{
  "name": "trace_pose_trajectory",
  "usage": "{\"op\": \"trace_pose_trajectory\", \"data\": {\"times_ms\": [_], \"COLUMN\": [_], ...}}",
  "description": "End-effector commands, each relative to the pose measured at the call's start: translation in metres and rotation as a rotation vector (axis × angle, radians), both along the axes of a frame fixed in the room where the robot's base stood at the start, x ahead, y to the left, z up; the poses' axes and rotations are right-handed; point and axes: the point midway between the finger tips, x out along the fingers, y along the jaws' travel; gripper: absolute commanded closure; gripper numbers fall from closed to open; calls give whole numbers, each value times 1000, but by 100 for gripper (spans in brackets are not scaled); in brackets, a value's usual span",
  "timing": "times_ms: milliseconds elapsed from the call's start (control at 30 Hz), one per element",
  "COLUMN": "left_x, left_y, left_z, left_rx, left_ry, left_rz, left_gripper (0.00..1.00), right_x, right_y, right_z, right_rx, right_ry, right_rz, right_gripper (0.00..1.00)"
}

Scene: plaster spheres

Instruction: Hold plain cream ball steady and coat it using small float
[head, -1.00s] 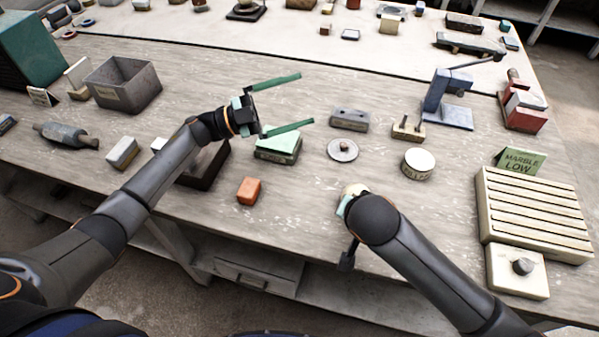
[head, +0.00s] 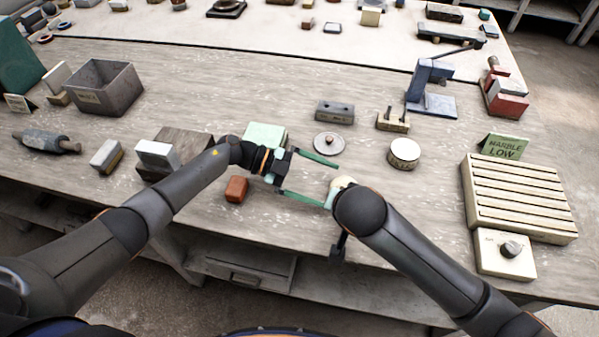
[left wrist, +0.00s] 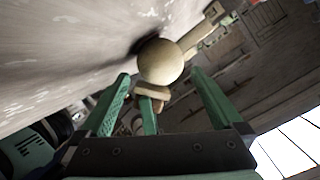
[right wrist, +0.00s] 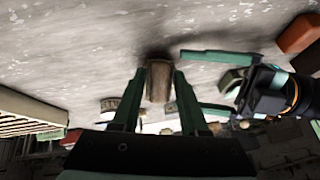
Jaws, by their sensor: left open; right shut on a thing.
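The plain cream ball (left wrist: 160,62) sits between and just beyond the fingertips of my left gripper (left wrist: 160,76). In the head view the ball (head: 343,183) shows partly, beside my right arm. My left gripper (head: 332,184) is open, its fingers on either side of the ball with gaps. My right gripper (right wrist: 158,72) is shut on a brown wooden-looking piece (right wrist: 158,82). In the left wrist view a pale flat part and a green finger show just below the ball. I cannot tell whether this piece is the small float or joined to the ball.
An orange-brown block (head: 237,189) and a pale green-topped block (head: 265,136) lie near my left gripper. A grey disc with a knob (head: 330,144) and a round tin (head: 404,153) stand behind. A slatted rack (head: 518,198) is at right. The table's front edge is close.

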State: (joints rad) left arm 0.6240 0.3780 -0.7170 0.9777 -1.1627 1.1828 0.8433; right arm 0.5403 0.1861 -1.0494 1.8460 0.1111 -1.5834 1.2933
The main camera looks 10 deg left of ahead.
Motion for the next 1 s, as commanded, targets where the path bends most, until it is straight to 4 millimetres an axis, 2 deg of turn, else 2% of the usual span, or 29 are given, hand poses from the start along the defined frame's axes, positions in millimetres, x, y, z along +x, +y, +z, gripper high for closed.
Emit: {"op": "trace_pose_trajectory", "data": {"times_ms": [100, 233, 633, 1000], "left_x": [1, 1, 2, 1], "left_y": [-19, -31, -38, -37], "left_z": [-5, -9, -12, -12], "left_rx": [-3, -2, -1, -1], "left_ry": [0, -1, -2, -2], "left_rz": [0, -1, 1, 1], "left_gripper": [0, 0, 0, 40], "right_x": [0, 0, 0, 0], "right_y": [0, 0, 0, 0], "right_z": [0, 0, 0, 0], "right_rx": [0, 0, 0, 0], "right_ry": [0, 0, 0, 0], "right_rz": [0, 0, 0, 0], "right_gripper": [100, 100, 100, 100]}}
